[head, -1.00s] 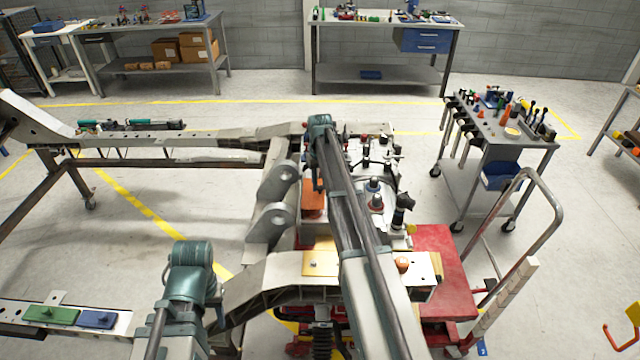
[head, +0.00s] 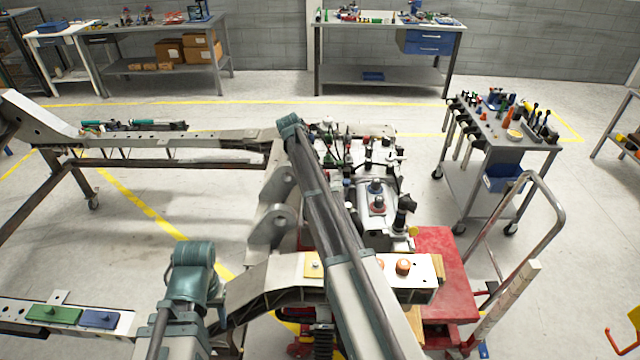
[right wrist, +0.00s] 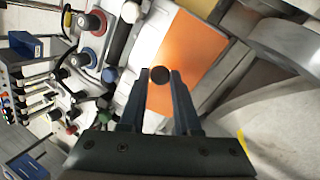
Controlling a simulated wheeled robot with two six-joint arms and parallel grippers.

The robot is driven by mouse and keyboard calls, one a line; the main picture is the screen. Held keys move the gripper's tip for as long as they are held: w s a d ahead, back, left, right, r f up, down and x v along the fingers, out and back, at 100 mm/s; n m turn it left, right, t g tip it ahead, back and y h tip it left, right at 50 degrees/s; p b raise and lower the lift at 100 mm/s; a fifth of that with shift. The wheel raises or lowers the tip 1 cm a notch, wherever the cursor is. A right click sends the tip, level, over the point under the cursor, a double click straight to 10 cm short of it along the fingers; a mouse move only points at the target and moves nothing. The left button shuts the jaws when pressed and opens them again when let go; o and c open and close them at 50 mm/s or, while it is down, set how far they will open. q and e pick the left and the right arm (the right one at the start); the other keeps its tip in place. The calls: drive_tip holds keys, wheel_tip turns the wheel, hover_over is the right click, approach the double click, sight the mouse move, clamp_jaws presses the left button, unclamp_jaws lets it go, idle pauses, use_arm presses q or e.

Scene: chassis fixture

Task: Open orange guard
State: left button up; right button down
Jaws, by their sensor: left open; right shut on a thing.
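The orange guard (right wrist: 188,50) shows in the right wrist view as a flat orange panel with a dark round knob (right wrist: 159,75) at its near edge. My right gripper (right wrist: 159,78) has its two fingers on either side of this knob and is shut on it. In the head view my right arm covers the guard, and the right fingertips are hidden. My left gripper (head: 217,318) is low at the lower left of the head view, partly hidden by its own arm, open and apart from the guard.
A machine unit with hoses and knobs (head: 378,205) stands right of my right arm, above a red cart (head: 440,270). Grey frame rails (head: 150,140) run left. A tool trolley (head: 500,130) stands at right. Green and blue plates (head: 55,314) lie lower left.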

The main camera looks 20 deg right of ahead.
drive_tip(key=shift+w+a+r+g+h+b, duration=0.2)
drive_tip(key=shift+a+g+h+b, duration=0.1)
drive_tip(key=shift+a+h+b, duration=0.25)
drive_tip(key=shift+w+a+r+g+h+b, duration=0.2)
drive_tip(key=shift+a+g+h, duration=0.1)
drive_tip(key=shift+h, duration=0.45)
drive_tip(key=c, duration=0.6)
unclamp_jaws()
drive_tip(key=shift+r, duration=0.1)
